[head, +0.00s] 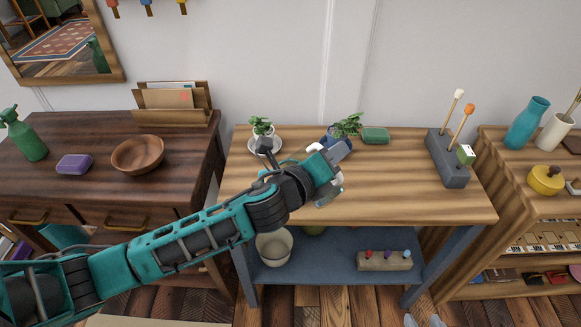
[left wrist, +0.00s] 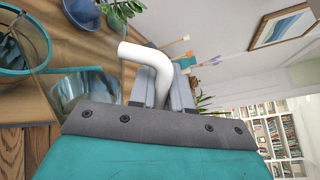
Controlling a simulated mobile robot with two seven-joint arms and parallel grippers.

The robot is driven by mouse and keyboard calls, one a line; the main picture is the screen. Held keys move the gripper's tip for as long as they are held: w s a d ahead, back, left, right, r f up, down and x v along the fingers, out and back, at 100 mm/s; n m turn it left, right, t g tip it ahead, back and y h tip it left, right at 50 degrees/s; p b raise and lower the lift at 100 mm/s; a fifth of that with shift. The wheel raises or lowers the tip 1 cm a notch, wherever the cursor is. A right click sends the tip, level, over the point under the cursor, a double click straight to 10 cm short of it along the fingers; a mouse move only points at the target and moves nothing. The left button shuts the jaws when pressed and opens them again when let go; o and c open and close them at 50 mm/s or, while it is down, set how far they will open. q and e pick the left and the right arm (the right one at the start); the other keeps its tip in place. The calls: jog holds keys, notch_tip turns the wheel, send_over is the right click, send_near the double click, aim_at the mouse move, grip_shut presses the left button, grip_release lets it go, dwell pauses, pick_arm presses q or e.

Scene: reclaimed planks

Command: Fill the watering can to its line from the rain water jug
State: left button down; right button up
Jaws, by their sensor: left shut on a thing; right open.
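My left gripper (head: 338,152) is over the middle of the light plank table, shut on a white bent handle (left wrist: 140,52). The handle appears to belong to a clear bluish jug (left wrist: 85,84), seen just beside the fingers in the left wrist view; part of it shows in the head view (head: 329,192). A round teal-rimmed vessel (left wrist: 22,68), likely the watering can, stands near the jug in the left wrist view. In the head view my arm mostly hides it. Its line and the water levels cannot be made out. My right gripper (head: 425,321) barely shows at the bottom edge, open and empty.
A grey block with upright sticks (head: 447,160) is at the right. The table's (head: 420,205) front right is clear. A cream pot (head: 274,248) sits on the lower shelf.

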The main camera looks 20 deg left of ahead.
pick_arm(q)
jog(key=shift+w+a+r+n+p, duration=0.2)
jog(key=shift+r+n+p, duration=0.1)
jog(key=shift+r+p, duration=0.15)
pick_arm(e)
jog(key=shift+r, duration=0.6)
dwell(1.3)
pick_arm(q)
jog(key=shift+f, duration=0.1)
